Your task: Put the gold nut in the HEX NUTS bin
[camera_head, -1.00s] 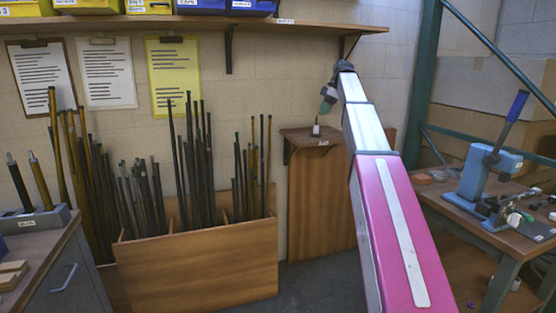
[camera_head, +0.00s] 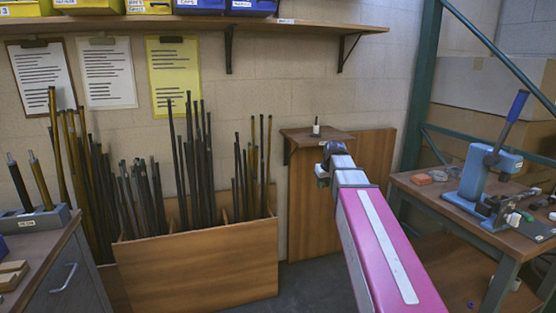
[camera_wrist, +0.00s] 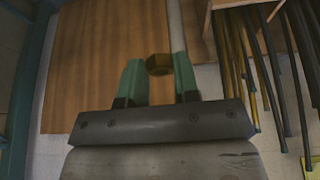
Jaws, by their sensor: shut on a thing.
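My gripper is shut on the nut near the fingertips. In the head view my gripper (camera_head: 322,172) is small, in front of the wooden panel and below the small wall shelf, and the nut cannot be made out there. Yellow bins (camera_head: 92,5) and blue bins (camera_head: 200,6) stand on the upper shelf, cut off by the top edge. I cannot tell which one is HEX NUTS.
The small wall shelf (camera_head: 330,137) holds a small dark-and-white object (camera_head: 316,127). A wooden crate (camera_head: 200,258) of upright rods stands to the left. A workbench with a blue press (camera_head: 487,175) is at right. Brackets hang under the upper shelf (camera_head: 330,27).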

